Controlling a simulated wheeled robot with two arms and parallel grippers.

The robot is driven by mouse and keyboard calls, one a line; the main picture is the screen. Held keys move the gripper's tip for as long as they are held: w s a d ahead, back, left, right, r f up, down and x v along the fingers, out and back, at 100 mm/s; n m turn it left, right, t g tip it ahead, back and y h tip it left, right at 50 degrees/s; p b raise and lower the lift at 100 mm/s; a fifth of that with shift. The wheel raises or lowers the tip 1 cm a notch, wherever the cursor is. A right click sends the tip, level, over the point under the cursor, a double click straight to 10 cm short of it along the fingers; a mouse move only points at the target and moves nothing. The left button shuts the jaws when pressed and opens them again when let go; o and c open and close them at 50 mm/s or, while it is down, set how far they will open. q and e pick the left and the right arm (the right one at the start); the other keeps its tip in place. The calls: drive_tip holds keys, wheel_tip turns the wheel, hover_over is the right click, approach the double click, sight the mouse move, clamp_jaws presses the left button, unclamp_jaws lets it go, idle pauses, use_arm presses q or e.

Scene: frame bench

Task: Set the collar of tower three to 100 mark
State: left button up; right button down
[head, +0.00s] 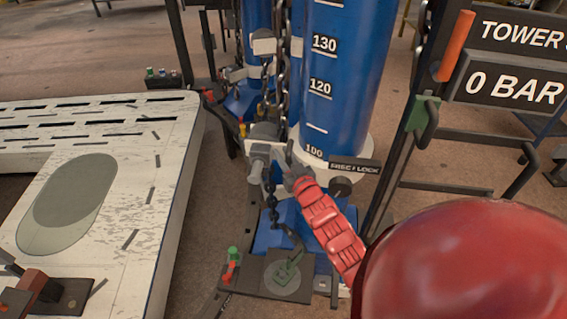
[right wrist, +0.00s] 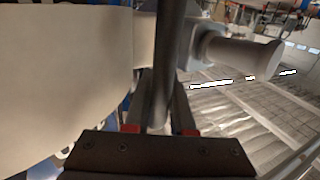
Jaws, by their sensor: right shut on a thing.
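A blue tower column (head: 345,60) bears white marks 130, 120 and 100. A pale collar (head: 362,152) rings its lower end, close to the 100 mark. A black label (head: 355,166) reading RAISE / LOCK sits at the collar's front, above a dark round knob (head: 340,187). My right gripper (head: 291,172), at the end of a red arm, is at the collar's front left. In the right wrist view its jaws (right wrist: 160,125) are shut on a grey upright lever (right wrist: 163,70), beside a large pale curved surface (right wrist: 65,75). My left gripper is not in view.
A sign (head: 515,85) at the right reads TOWER, its number cut off, and 0 BAR. A chain (head: 281,65) hangs left of the column. A white slotted bench (head: 130,200) fills the left. A second blue tower (head: 257,40) stands behind.

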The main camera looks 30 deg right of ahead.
drive_tip(key=shift+f, duration=0.15)
drive_tip(key=c, duration=1.1)
unclamp_jaws()
drive_tip(key=shift+f, duration=0.1)
drive_tip(key=shift+o, duration=0.2)
drive_tip(key=shift+s, duration=0.15)
drive_tip(key=shift+s+b, duration=0.3)
drive_tip(key=shift+s, duration=0.1)
drive_tip(key=s+a+p, duration=0.2)
drive_tip(key=s+a, duration=0.1)
drive_tip(key=s, duration=1.3)
drive_tip(key=shift+s, duration=0.1)
